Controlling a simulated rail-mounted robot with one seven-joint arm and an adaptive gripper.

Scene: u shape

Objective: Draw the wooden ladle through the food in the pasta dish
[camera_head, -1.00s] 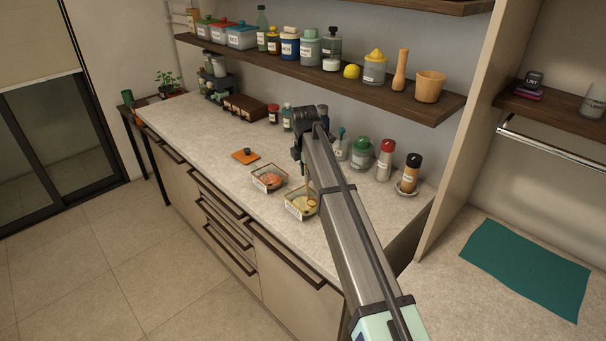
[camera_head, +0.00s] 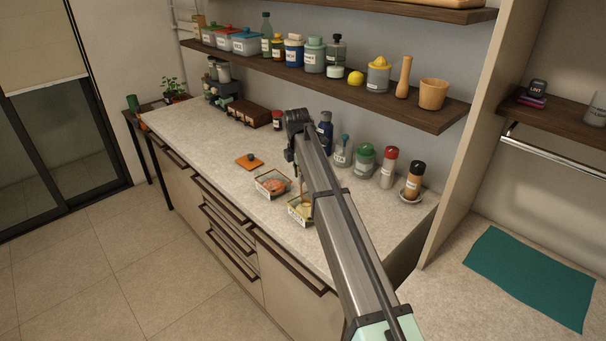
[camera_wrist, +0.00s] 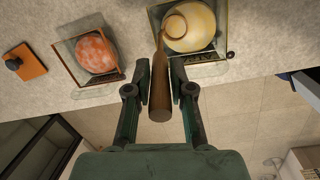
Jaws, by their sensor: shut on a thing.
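The pasta dish (camera_head: 293,217) is a clear rectangular dish with a label, near the front edge of the counter. It also shows in the wrist view (camera_wrist: 222,57), with pale yellow food (camera_wrist: 197,28) in it. The wooden ladle (camera_wrist: 160,88) hangs between the fingers of my gripper (camera_wrist: 160,72), which is shut on its handle. The ladle's round bowl (camera_wrist: 175,27) lies over or in the yellow food; how deep I cannot tell. In the head view my arm partly hides the dish and most of the gripper.
A second clear dish (camera_head: 260,184) with reddish food stands left of the pasta dish. An orange board (camera_head: 247,162) with a dark knob lies farther left. Several bottles and jars, including a green-lidded jar (camera_head: 364,160), stand behind my arm under the shelf (camera_head: 330,82).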

